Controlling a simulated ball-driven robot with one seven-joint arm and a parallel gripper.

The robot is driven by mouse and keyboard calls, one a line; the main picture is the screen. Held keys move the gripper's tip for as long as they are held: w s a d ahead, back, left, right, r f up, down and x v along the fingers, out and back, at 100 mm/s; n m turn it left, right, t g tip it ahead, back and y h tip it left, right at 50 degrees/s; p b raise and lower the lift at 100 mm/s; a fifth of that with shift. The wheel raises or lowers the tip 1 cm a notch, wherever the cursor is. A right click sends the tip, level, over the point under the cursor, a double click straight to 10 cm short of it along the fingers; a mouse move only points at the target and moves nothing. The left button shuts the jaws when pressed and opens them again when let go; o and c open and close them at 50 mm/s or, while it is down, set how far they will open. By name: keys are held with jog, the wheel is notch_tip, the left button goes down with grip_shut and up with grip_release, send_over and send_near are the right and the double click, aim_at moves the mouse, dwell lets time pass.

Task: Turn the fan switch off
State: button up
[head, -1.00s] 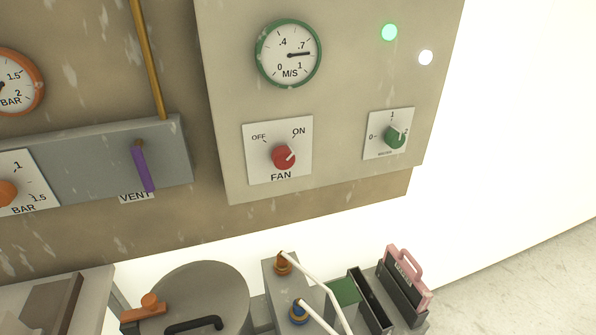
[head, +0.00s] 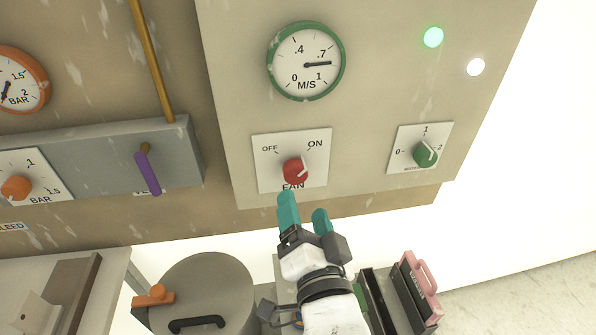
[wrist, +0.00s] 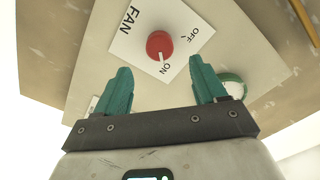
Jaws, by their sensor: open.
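The fan switch is a red knob (head: 295,171) on a white plate (head: 262,175) marked OFF, ON and FAN. Its white pointer line points up and right, toward ON. My gripper (head: 305,208) has teal fingers and is just below the plate in the head view, with a fingertip covering part of the FAN label. In the wrist view the red knob (wrist: 160,45) is beyond the fingertips and roughly between them. My gripper (wrist: 158,82) is open and empty, apart from the knob.
A purple vent lever (head: 147,172) is left. A round lidded drum (head: 205,285) stands below.

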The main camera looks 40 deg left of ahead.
aim_at(295, 178)
jog(key=p+x, duration=0.1)
jog(key=x, duration=0.8)
jog(key=shift+w+p, duration=0.1)
jog(key=shift+p, duration=0.3)
jog(key=shift+c, duration=0.4)
jog(key=c, duration=1)
